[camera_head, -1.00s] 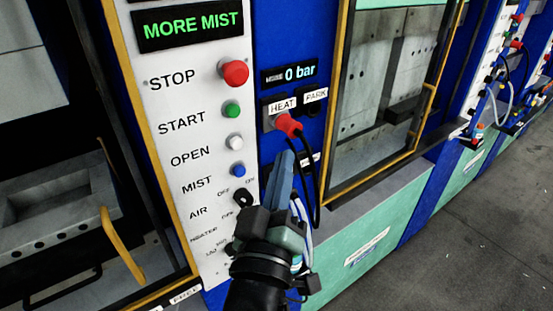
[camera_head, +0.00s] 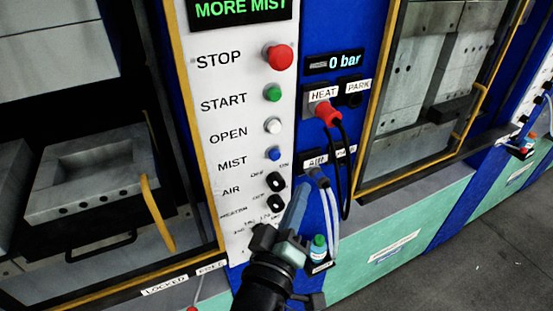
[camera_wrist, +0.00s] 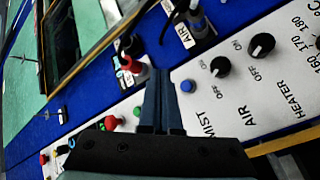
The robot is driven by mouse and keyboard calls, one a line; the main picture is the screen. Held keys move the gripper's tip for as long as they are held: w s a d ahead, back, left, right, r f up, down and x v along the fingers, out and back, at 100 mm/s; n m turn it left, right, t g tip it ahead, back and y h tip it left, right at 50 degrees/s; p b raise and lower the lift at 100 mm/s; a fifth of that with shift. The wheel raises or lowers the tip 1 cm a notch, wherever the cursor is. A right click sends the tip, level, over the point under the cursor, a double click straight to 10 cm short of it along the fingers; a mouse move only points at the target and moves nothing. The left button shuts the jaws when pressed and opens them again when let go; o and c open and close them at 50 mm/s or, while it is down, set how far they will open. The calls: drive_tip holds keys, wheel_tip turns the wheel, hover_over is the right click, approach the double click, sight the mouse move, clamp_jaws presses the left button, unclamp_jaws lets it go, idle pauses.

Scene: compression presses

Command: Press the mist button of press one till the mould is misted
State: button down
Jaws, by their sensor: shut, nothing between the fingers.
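The blue mist button (camera_head: 273,154) sits on the white control panel (camera_head: 238,130), right of the word MIST and below the white OPEN button. It also shows in the wrist view (camera_wrist: 187,86), right of my fingertips. My gripper (camera_head: 304,183) is shut and empty, with its fingertips below and right of the button, apart from it in the picture. In the wrist view my fingers (camera_wrist: 162,74) point across the panel. The display (camera_head: 240,8) reads MORE MIST. The grey mould (camera_head: 60,200) with its hollow lies in the open press at left.
The red STOP button (camera_head: 278,56), green START button (camera_head: 273,93) and white OPEN button (camera_head: 273,126) are above. Black AIR and HEATER knobs (camera_head: 276,182) are below. A red HEAT plug (camera_head: 328,114) with black cables and a small bottle (camera_head: 318,249) are close on the right.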

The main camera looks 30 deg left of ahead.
sight(281, 154)
drive_tip(key=w+a+b, duration=0.3)
drive_tip(key=w+a, duration=0.1)
drive_tip(key=a, duration=0.1)
drive_tip(key=shift+w+a, duration=0.25)
drive_tip(key=shift+a, duration=0.1)
drive_tip(key=shift+a, duration=0.1)
idle(1.8)
drive_tip(key=shift+w+a, duration=0.25)
drive_tip(key=shift+w+a+b, duration=0.3)
drive_tip(key=shift+a+b, duration=0.1)
drive_tip(key=shift+b, duration=0.1)
idle(0.7)
drive_tip(key=shift+s+d, duration=0.1)
drive_tip(key=shift+d, duration=0.05)
drive_tip(key=shift+s+d+p, duration=0.3)
drive_tip(key=shift+s+d, duration=0.2)
drive_tip(key=shift+d, duration=0.15)
drive_tip(key=shift+s+d+p, duration=0.5)
drive_tip(key=shift+s+d, duration=0.25)
drive_tip(key=shift+d, duration=0.25)
drive_tip(key=shift+s+d+p, duration=0.45)
drive_tip(key=shift+s+d, duration=0.3)
drive_tip(key=shift+d, duration=0.2)
